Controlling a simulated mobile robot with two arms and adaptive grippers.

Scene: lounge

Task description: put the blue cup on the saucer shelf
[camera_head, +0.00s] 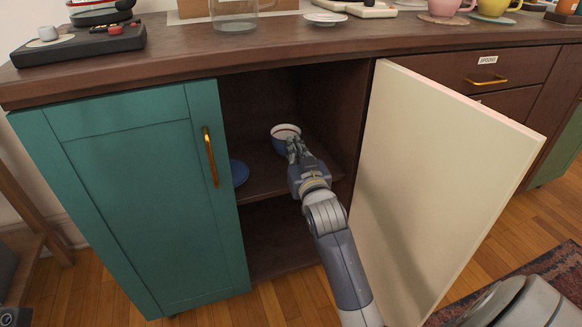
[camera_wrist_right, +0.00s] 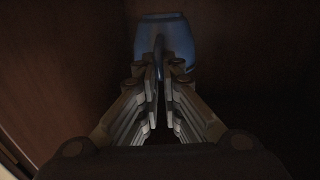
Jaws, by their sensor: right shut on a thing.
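The blue cup (camera_head: 279,144) with a pale rim is inside the open cupboard, at or just above the upper shelf (camera_head: 262,182). I cannot tell whether its base touches the shelf. My right gripper (camera_head: 294,146) reaches in from the front and is shut on the cup's near side. In the right wrist view the cup (camera_wrist_right: 180,38) fills the top middle, with my right gripper's fingers (camera_wrist_right: 158,72) closed on it. A blue saucer (camera_head: 239,172) lies on the same shelf to the left, partly hidden by the closed teal door (camera_head: 140,190).
The cream inner side of the open right door (camera_head: 430,170) stands close to the right of my arm. The countertop (camera_head: 300,42) overhangs the opening. It holds a glass jug (camera_head: 235,15), cups and a black device (camera_head: 85,42). The lower shelf space looks empty.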

